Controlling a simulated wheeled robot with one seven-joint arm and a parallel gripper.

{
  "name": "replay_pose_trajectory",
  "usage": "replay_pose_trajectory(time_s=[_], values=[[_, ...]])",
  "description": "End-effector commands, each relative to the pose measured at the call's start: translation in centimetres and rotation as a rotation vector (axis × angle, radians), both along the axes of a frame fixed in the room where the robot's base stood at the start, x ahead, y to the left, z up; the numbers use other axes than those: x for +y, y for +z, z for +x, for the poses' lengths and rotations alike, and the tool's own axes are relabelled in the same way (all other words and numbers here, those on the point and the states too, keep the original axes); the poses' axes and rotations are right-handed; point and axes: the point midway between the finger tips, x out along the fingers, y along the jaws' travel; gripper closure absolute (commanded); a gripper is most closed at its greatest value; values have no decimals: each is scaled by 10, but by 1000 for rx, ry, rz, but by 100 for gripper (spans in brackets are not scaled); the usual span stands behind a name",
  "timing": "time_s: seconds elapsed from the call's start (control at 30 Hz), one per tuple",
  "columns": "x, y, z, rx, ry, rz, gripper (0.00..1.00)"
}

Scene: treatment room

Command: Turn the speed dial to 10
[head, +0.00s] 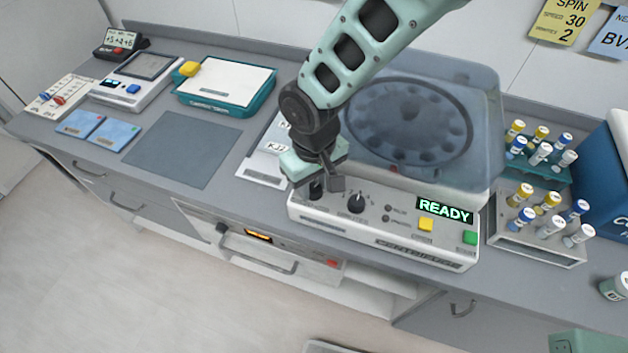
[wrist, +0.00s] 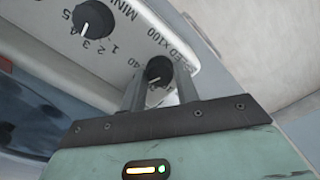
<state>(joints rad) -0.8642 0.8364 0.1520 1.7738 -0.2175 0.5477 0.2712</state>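The speed dial (wrist: 159,71) is a black knob beside the print "SPEED X100" on the pale centrifuge panel (head: 383,228). In the head view this dial (head: 316,190) is the left of two black knobs, partly hidden by my gripper. My gripper (head: 333,186) points down at it. In the wrist view my gripper's two fingers (wrist: 160,80) stand apart, one on each side of the dial. I cannot tell whether they touch it. The dial's pale mark shows, but the number it points at is not readable.
The minutes dial (head: 356,203) stands close to the right. Beyond are a yellow button (head: 426,224), a green button (head: 470,238) and a display (head: 445,211) reading READY. The clear lid (head: 470,120) rises behind. A yellow wall note (head: 566,20) reads SPIN, SPEED 30.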

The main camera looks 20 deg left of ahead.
Motion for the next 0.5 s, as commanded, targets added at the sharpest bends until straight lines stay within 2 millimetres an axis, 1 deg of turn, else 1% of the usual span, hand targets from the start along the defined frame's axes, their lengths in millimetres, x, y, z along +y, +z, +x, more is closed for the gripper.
replay_pose_trajectory(time_s=[0.27, 0.5], values=[[0, 0, 0, 0, 42, 0, 92], [0, -1, 0, 0, 183, 1, 92]])
